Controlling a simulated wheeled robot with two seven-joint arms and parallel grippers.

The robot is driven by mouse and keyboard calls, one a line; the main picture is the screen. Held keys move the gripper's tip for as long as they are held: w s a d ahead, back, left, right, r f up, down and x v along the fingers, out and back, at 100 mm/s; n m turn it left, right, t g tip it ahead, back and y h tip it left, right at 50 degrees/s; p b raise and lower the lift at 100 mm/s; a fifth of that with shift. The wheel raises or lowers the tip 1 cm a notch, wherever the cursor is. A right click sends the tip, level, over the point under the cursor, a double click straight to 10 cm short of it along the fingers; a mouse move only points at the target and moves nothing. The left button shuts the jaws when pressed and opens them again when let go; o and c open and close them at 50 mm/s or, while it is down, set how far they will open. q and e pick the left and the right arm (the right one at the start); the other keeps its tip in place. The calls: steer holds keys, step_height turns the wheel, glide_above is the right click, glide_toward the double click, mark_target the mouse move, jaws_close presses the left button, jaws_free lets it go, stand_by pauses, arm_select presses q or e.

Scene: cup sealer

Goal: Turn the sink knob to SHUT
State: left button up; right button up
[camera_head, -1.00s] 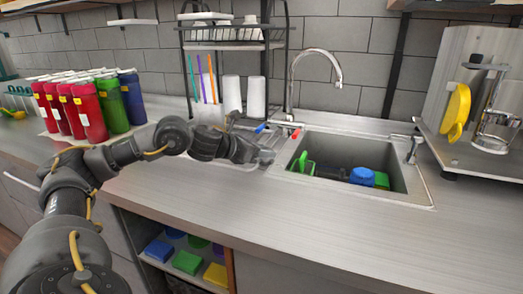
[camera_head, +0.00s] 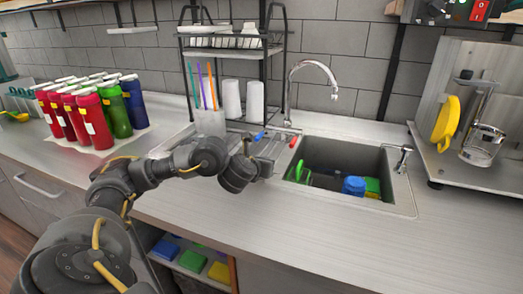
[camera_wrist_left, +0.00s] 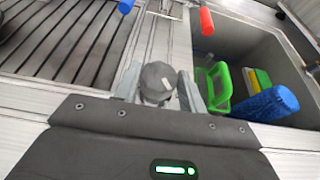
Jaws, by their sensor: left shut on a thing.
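My left gripper (camera_head: 266,163) is at the counter's left side of the sink, in front of the blue and red handles. In the left wrist view, its two pale fingers (camera_wrist_left: 159,92) are shut on a grey, round-topped knob (camera_wrist_left: 157,78). In the head view the knob cannot be made out clearly behind the gripper. The blue handle (camera_head: 259,135) and red handle (camera_head: 294,141) sit near the curved faucet (camera_head: 312,68), apart from the fingers. No SHUT marking is readable. My right gripper is not in view.
The sink basin (camera_head: 345,150) holds a green-handled item (camera_wrist_left: 220,88), a blue brush-like item (camera_wrist_left: 265,103) and sponges. A ribbed drainboard (camera_wrist_left: 60,40) lies left of the gripper. A rack (camera_head: 232,50) stands behind. Several bottles (camera_head: 90,105) stand at left. The front counter is clear.

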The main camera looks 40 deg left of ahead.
arm_select(q)
steer(key=n+y+p, duration=0.1)
steer(key=g+p, duration=0.1)
steer(key=shift+d+r+n+y+p, duration=0.25)
steer(key=shift+r+n+y+p, duration=0.05)
steer(key=shift+n+y+p, duration=0.1)
steer(key=n+g+y+p, duration=0.2)
steer(key=p, duration=0.2)
steer(key=n+g+y+p, duration=0.2)
steer(key=n+p, duration=0.1)
steer(key=p, duration=0.1)
steer(key=w+n+g+y+p, duration=0.1)
steer(key=n+g+y+p, duration=0.1)
steer(key=n+g+p, duration=0.1)
steer(key=shift+d+y+p, duration=0.25)
steer(key=shift+y+p, duration=0.05)
steer(key=shift+p, duration=0.35)
steer(key=shift+f+n+g+p, duration=0.2)
steer(key=shift+n+g+p, duration=0.6)
steer(key=shift+p, duration=0.1)
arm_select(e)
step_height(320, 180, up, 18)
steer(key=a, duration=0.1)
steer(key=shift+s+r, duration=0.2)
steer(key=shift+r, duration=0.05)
arm_select(q)
steer(key=o, duration=1)
